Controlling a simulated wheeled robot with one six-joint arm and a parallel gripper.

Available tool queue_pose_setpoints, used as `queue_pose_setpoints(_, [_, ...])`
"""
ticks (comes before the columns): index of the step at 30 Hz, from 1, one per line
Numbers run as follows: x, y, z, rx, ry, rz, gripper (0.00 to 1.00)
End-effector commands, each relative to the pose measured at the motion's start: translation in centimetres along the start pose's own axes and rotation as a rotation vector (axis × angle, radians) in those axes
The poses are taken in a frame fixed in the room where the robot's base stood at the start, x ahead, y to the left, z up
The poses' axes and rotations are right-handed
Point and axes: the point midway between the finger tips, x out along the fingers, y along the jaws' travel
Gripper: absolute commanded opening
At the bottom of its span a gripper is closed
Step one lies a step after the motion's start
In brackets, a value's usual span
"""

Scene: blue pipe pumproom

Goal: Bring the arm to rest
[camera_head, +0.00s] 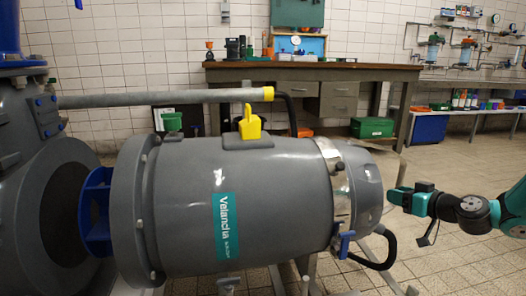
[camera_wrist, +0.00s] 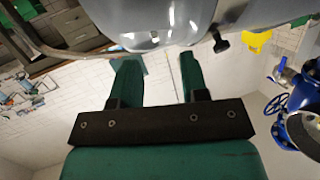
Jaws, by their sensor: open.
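My gripper (camera_head: 393,197) is at the end of my teal and black arm, at the right in the head view. It points left toward the rounded end of a large grey motor (camera_head: 250,205), with a small gap between them in the picture. In the wrist view my gripper (camera_wrist: 158,75) shows two teal fingers spread apart with nothing between them. The motor's grey end (camera_wrist: 150,20) fills the top of that view, beyond the fingertips. I cannot tell the exact distance to it.
A yellow fitting (camera_head: 249,124) stands on top of the motor. A black cable (camera_head: 375,262) loops below its right end. A workbench (camera_head: 310,90) with a green box (camera_head: 372,127) below stands behind. Tiled floor (camera_head: 460,268) lies open around my arm.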

Motion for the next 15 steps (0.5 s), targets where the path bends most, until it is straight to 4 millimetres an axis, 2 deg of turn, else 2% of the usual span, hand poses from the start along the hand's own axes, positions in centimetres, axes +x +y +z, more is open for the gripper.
queue_pose_setpoints(1, [0.4, -3.5, -2.6, -0.007, -0.043, -0.070, 0.41])
queue_pose_setpoints(4, [0.2, -11.0, -5.6, 0.002, -0.181, -0.207, 0.41])
queue_pose_setpoints(7, [-1.6, -18.6, -7.8, 0.009, -0.344, -0.319, 0.41])
queue_pose_setpoints(9, [-4.0, -23.7, -8.9, 0.011, -0.469, -0.376, 0.41])
queue_pose_setpoints(12, [-8.5, -29.9, -9.8, 0.010, -0.650, -0.421, 0.41])
queue_pose_setpoints(15, [-13.1, -34.0, -9.9, 0.011, -0.802, -0.427, 0.41])
